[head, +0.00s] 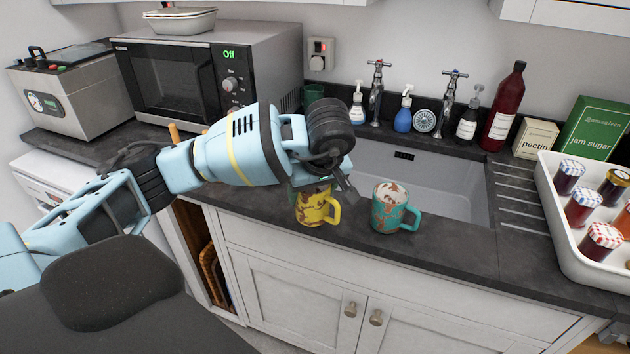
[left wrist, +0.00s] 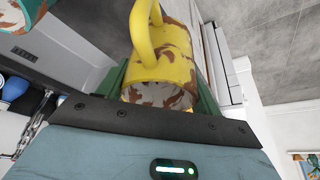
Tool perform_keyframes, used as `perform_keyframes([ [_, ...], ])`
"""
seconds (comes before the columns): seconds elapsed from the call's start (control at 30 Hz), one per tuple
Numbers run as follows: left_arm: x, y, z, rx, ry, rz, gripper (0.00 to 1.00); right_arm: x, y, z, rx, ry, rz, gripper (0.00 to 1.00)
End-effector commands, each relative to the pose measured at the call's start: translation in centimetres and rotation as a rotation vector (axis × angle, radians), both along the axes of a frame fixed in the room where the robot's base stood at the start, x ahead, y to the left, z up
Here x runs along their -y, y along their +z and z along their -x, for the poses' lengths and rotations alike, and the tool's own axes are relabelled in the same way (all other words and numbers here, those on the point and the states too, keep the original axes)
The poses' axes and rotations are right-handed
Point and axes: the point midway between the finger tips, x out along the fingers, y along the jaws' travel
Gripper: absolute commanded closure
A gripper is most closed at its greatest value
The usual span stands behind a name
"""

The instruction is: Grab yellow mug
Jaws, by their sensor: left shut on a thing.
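The yellow mug (head: 312,208) with brown patches is near the counter's front edge in the head view, its handle to the right. My left gripper (head: 328,186) comes down over it from above and is shut on it. The arm hides part of its top. In the left wrist view the yellow mug (left wrist: 172,50) sits between the green fingers, its open mouth facing the camera. I cannot tell whether its base touches the counter.
A teal mug (head: 394,208) with brown patches stands close on the right. Behind are the sink (head: 430,185), taps and bottles. A white tray (head: 565,225) of jam jars is at the right. The microwave (head: 205,75) stands at the back left.

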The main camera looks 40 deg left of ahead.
Motion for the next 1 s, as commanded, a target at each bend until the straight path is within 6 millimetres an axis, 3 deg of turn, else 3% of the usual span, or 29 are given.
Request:
perform_keyframes([
  [0.5, 2.4, 0.5, 5.1, 0.001, -0.002, -0.001, 0.66, -0.2, -0.1, 0.0, -0.002, -0.007, -0.007, 0.64],
  [1.0, 3.6, 0.9, 7.6, 0.002, 0.0, -0.001, 0.66, 0.0, 0.5, -0.4, 0.01, 0.001, 0.001, 0.64],
])
